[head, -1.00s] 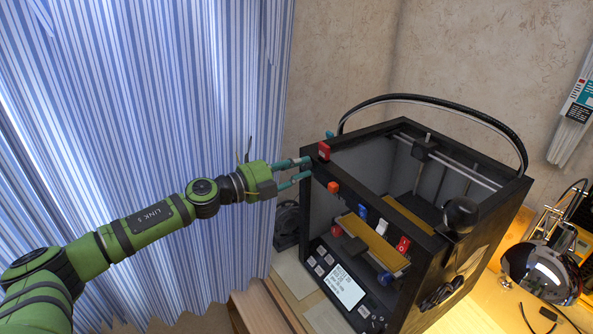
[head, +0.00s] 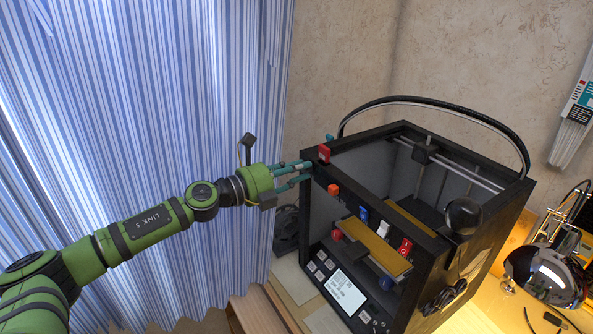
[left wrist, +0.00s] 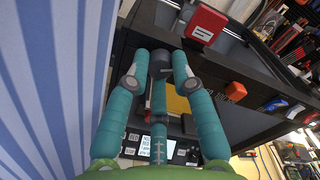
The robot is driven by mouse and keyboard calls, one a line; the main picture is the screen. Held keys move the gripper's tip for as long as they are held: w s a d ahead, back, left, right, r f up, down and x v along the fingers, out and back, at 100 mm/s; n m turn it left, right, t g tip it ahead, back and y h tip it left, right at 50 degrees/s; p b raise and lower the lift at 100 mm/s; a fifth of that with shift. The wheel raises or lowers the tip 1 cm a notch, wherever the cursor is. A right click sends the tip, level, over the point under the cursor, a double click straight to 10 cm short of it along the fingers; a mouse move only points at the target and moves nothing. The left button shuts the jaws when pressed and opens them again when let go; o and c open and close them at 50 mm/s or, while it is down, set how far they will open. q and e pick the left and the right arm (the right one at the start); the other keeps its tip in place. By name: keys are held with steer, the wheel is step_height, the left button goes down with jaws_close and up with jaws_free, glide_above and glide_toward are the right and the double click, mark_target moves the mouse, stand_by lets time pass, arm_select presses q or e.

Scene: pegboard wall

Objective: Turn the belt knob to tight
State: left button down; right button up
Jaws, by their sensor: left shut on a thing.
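The belt knob appears to be the dark grey round piece (left wrist: 160,68) between my fingertips in the left wrist view. It is at the upper left corner of the black printer frame (head: 436,228). My left gripper (head: 307,172) reaches it from the left, with teal fingers closed around it. The gripper also shows in the left wrist view (left wrist: 160,75). The fingers hide most of the knob, and I cannot read any mark on it or tell its setting. My right gripper is not in view.
A red block (head: 324,153) sits on the frame corner just above my fingers. An orange knob (head: 334,189) is close to their right. Blue, white and red switches line the front bar. A striped curtain (head: 150,120) hangs behind my arm.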

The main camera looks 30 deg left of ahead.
arm_select(q)
steer(key=shift+d+f, duration=0.1)
steer(key=c, duration=1)
jaws_free()
steer(key=shift+c, duration=0.2)
steer(key=v, duration=1.2)
